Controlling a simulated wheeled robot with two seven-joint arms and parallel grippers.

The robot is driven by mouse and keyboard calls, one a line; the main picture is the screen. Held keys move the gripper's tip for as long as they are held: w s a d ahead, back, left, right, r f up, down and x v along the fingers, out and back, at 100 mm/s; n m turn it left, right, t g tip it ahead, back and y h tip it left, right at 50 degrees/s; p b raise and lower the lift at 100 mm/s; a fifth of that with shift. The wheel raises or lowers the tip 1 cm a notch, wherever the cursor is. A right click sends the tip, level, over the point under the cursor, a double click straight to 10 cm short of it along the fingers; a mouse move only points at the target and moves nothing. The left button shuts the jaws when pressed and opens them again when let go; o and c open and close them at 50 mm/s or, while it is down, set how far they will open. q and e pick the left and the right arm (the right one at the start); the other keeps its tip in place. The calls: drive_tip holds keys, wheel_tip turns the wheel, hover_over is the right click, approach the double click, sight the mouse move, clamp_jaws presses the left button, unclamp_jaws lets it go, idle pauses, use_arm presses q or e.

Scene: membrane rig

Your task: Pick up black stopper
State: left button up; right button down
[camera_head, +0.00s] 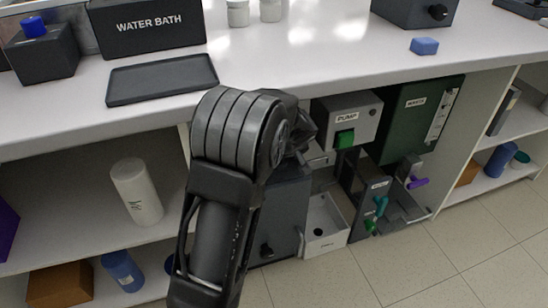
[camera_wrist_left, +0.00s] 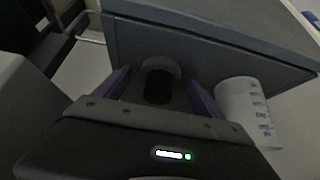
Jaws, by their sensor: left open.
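In the left wrist view, a dark round piece (camera_wrist_left: 158,88) inside a grey ring lies between my fingers at the front of a dark grey box (camera_wrist_left: 210,42). It looks like the black stopper, but the picture is too dim to be sure. My left gripper (camera_wrist_left: 160,77) is open, with one purple finger on each side of this piece. I cannot tell whether either finger touches it. In the head view my left arm hides the gripper. A small black knob (camera_head: 266,250) shows low on a dark grey box (camera_head: 290,195) there. My right gripper is not in view.
A white beaker with blue marks (camera_wrist_left: 247,108) stands close by my right-hand finger in the wrist view. In the head view, a pump (camera_head: 345,120), a green waste box (camera_head: 412,125) and a white open bin (camera_head: 322,240) crowd the space under the counter (camera_head: 330,55).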

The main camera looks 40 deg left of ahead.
use_arm(q)
drive_tip(key=shift+w+f, duration=0.1)
drive_tip(key=shift+f, duration=0.05)
idle(0.5)
drive_tip(key=c, duration=1.5)
drive_tip(key=shift+o, duration=0.2)
drive_tip(key=shift+r, duration=0.2)
drive_tip(key=shift+r+p, duration=0.35)
drive_tip(key=shift+s+d+f, duration=0.1)
drive_tip(key=shift+s+d, duration=0.15)
drive_tip(key=shift+d, duration=0.1)
drive_tip(key=s+d+p, duration=0.1)
drive_tip(key=s+d, duration=0.9)
drive_tip(key=d, duration=0.4)
drive_tip(key=shift+p, duration=0.4)
